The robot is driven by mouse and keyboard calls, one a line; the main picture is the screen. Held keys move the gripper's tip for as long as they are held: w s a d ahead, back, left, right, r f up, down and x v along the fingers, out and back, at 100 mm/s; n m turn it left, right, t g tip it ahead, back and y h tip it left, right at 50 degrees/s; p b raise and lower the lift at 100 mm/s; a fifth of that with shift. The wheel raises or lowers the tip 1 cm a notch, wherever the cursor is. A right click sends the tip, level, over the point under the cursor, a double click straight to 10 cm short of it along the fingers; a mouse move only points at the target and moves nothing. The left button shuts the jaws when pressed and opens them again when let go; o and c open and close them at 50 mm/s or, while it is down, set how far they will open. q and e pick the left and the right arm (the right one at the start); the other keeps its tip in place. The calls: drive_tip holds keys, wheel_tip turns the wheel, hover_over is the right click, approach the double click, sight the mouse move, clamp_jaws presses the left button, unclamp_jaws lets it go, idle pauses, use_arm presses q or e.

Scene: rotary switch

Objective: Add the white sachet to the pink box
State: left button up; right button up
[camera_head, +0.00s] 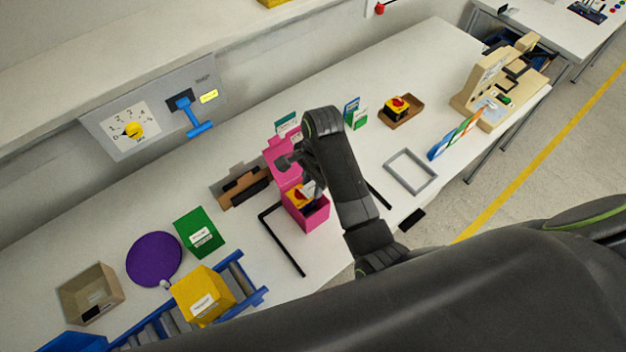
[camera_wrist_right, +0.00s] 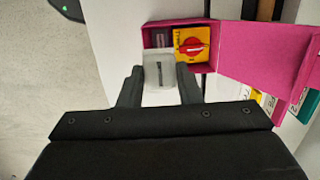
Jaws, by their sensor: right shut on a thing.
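The pink box (camera_head: 318,218) stands open on the table, its lid (camera_head: 277,152) raised toward the back wall. In the right wrist view the box (camera_wrist_right: 147,36) holds a yellow switch with a red knob (camera_wrist_right: 193,43) and a dark grey item (camera_wrist_right: 162,38). My right gripper (camera_wrist_right: 159,88) is shut on the white sachet (camera_wrist_right: 158,70), which has a dark mark. It holds the sachet at the box's near side, overlapping the opening in the picture; I cannot tell whether it touches. In the head view my right gripper (camera_head: 313,188) is over the box and largely hides the sachet. My left gripper is not in view.
A black angle bracket marking (camera_head: 283,243) lies left of the box. A green box (camera_head: 199,232), a yellow box (camera_head: 203,294) and a purple disc (camera_head: 154,259) are further left. A cardboard tray (camera_head: 401,112) and a grey frame (camera_head: 410,171) lie right, with bare table between.

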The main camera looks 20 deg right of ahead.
sight(313, 191)
wheel_tip(313, 191, down, 7)
drive_tip(key=b, duration=0.2)
idle(0.6)
drive_tip(key=o, duration=1)
drive_tip(key=shift+o, duration=0.2)
drive_tip(key=shift+r+p, duration=1.1)
drive_tip(key=shift+r, duration=2.95)
